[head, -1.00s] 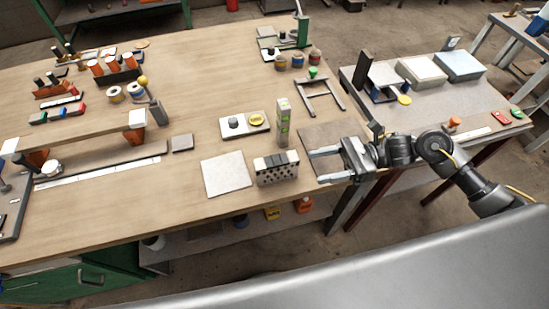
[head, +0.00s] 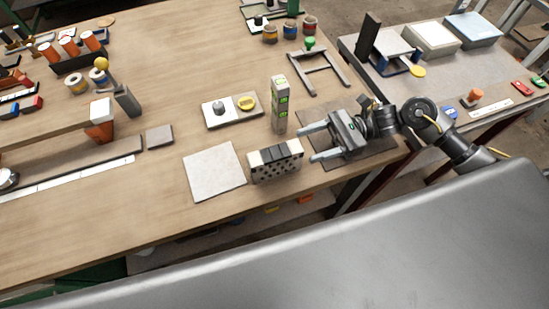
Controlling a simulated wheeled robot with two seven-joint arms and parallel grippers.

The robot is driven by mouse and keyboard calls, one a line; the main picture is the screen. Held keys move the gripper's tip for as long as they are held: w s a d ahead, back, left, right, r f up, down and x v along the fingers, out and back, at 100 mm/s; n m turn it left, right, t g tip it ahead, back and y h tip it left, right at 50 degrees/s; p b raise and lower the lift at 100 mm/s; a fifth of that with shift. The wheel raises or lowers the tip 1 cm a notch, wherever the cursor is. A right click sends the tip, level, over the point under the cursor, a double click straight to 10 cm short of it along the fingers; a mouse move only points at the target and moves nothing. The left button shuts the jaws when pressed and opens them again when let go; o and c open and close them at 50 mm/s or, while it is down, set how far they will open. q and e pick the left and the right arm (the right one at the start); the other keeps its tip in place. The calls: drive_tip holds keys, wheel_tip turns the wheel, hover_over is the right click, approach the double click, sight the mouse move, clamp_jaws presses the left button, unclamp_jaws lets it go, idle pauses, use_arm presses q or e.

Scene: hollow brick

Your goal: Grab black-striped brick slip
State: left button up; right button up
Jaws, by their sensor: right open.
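The black-striped brick slip (head: 275,160) stands on the wooden bench near its front edge. It is a pale block with dark bands across its top and several round holes in its front face. My right gripper (head: 311,143) is open and empty, just right of the brick. Its two fingers point left. The near fingertip is close to the brick's right end, and the far one is level with the space behind it. I cannot tell whether either touches. My left gripper is not in view.
An upright block with green marks (head: 280,104) stands just behind the brick, close to my fingers. A light square tile (head: 214,171) lies left of it. A dark mat (head: 350,150) lies under my right gripper. A plate with a yellow disc (head: 232,110) is farther back.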

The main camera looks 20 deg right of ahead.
sight(279, 157)
drive_tip(key=a, duration=0.1)
drive_tip(key=a+p, duration=0.1)
drive_tip(key=a, duration=0.1)
drive_tip(key=shift+r, duration=0.2)
drive_tip(key=shift+s+a+f, duration=0.1)
drive_tip(key=shift+a+f, duration=0.05)
drive_tip(key=shift+a, duration=0.35)
drive_tip(key=shift+s+a+p, duration=0.1)
drive_tip(key=shift+a+p, duration=0.1)
drive_tip(key=shift+p, duration=0.15)
drive_tip(key=a+p, duration=0.1)
drive_tip(key=a, duration=0.1)
drive_tip(key=a+p, duration=0.1)
drive_tip(key=shift+s+a+p, duration=0.3)
drive_tip(key=shift+s+a, duration=0.05)
drive_tip(key=shift+a, duration=0.5)
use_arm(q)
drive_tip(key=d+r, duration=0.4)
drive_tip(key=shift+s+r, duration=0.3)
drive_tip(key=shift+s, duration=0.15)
use_arm(e)
drive_tip(key=shift+f, duration=0.1)
drive_tip(key=c, duration=1.2)
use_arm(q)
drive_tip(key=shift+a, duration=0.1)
